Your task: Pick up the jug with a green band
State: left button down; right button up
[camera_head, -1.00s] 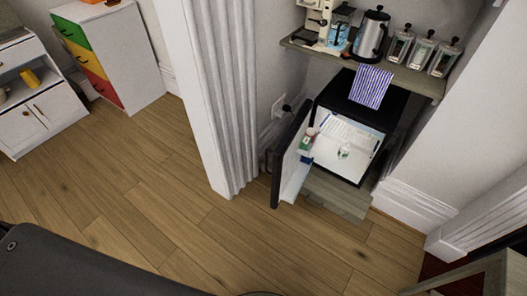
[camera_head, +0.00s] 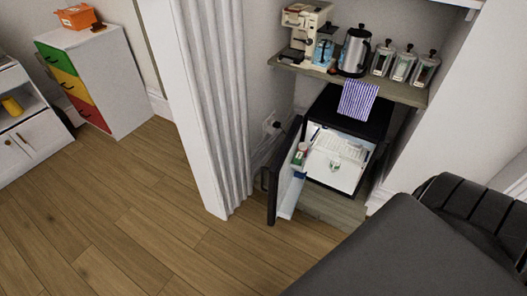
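A small fridge (camera_head: 352,103) stands open under a shelf. On its lit floor is a small pale vessel (camera_head: 335,164) with a hint of green; it is too small for me to tell whether this is the jug with a green band. In the open fridge door (camera_head: 277,180) stands a pale container (camera_head: 300,153) with a reddish top and some green on it; its shape is also unclear. Neither of my grippers is in view, and nothing in view touches either vessel.
The shelf (camera_head: 415,95) above holds a coffee machine (camera_head: 304,30), a kettle (camera_head: 355,50) and several lidded jars (camera_head: 403,64). A large dark form, perhaps my arm, covers the lower right. Wooden floor (camera_head: 150,215) is clear.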

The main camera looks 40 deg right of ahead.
aim_at(334, 166)
jog(key=i, duration=2.1)
jog(key=u, duration=0.1)
jog(key=k, duration=0.35)
